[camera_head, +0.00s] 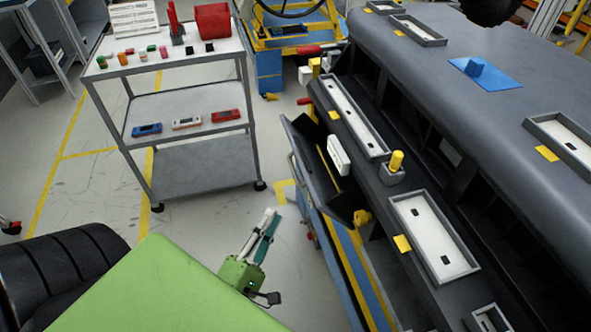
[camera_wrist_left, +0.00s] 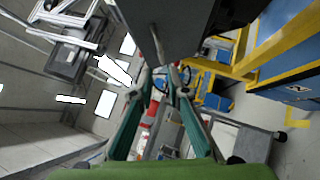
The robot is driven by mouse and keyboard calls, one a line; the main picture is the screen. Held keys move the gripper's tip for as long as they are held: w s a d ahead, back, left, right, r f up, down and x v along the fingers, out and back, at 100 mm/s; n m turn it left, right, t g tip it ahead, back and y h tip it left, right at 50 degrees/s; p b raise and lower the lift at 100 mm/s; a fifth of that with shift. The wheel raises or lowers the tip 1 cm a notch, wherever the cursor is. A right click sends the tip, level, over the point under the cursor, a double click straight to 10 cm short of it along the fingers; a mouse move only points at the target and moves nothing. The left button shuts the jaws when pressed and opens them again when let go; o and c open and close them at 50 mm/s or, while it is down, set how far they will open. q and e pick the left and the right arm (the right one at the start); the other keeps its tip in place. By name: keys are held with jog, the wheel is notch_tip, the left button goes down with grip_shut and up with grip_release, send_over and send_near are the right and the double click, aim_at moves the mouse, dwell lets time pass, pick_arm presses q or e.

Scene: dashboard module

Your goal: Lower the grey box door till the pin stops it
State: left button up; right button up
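The dark grey box door (camera_head: 312,165) stands tilted out from the near side of the dashboard module (camera_head: 450,110) in the head view, with an opening between them. A yellow part (camera_head: 362,217) shows at its lower end; I cannot tell whether it is the stop pin. My left gripper (camera_head: 268,222) is below and left of the door, apart from it in the head view. Its teal fingers also show in the left wrist view (camera_wrist_left: 163,75), with a narrow empty gap between the tips. A dark panel (camera_wrist_left: 185,30), probably the door, fills the top of that view. My right gripper is out of view.
A grey trolley (camera_head: 205,165) with small parts and several handheld devices stands at the left. White-floored trays (camera_head: 432,232) and a yellow peg (camera_head: 396,160) in a grey block sit on the module. Open floor lies between trolley and module.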

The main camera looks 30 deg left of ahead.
aim_at(295, 173)
pick_arm(q)
jog(key=shift+n, duration=0.4)
jog(key=p+x, duration=0.3)
jog(key=x, duration=1)
jog(key=shift+r, duration=0.1)
jog(key=shift+w, duration=0.35)
grip_shut()
